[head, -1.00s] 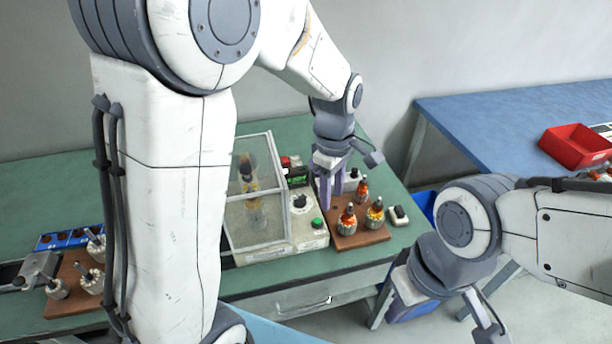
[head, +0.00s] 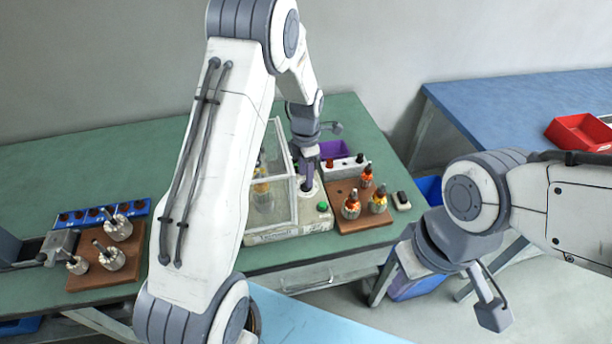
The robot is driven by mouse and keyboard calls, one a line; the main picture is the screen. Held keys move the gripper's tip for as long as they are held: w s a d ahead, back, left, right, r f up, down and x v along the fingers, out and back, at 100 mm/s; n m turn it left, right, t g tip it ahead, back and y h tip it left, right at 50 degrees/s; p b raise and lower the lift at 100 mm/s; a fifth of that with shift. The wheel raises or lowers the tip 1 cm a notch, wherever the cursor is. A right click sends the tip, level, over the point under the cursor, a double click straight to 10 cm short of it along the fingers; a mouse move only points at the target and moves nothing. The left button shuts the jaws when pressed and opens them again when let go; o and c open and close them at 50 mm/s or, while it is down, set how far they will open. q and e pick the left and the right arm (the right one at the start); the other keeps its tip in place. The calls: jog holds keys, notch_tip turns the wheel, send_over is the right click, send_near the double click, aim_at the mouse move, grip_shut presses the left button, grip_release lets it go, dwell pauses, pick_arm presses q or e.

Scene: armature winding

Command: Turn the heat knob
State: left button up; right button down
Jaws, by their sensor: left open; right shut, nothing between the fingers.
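The heat knob is on the top of a white machine base (head: 285,232), left of a green button (head: 322,206). My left gripper (head: 307,184) points down over the knob's place, with its fingers at or around it. The fingers hide most of the knob, so I cannot tell whether they touch it. The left gripper is open. My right gripper (head: 408,268) is shut and empty, hanging off the front right of the green table.
A clear-walled enclosure (head: 268,215) stands just left of the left gripper. A wooden board (head: 350,226) with several armatures lies to the right, with a white block (head: 345,168) behind it. Another board (head: 85,280) holds armatures at the left. A red bin (head: 578,133) is on the blue table.

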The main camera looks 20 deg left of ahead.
pick_arm(q)
jog(key=shift+f, duration=1)
jog(key=shift+c, duration=0.3)
grip_shut()
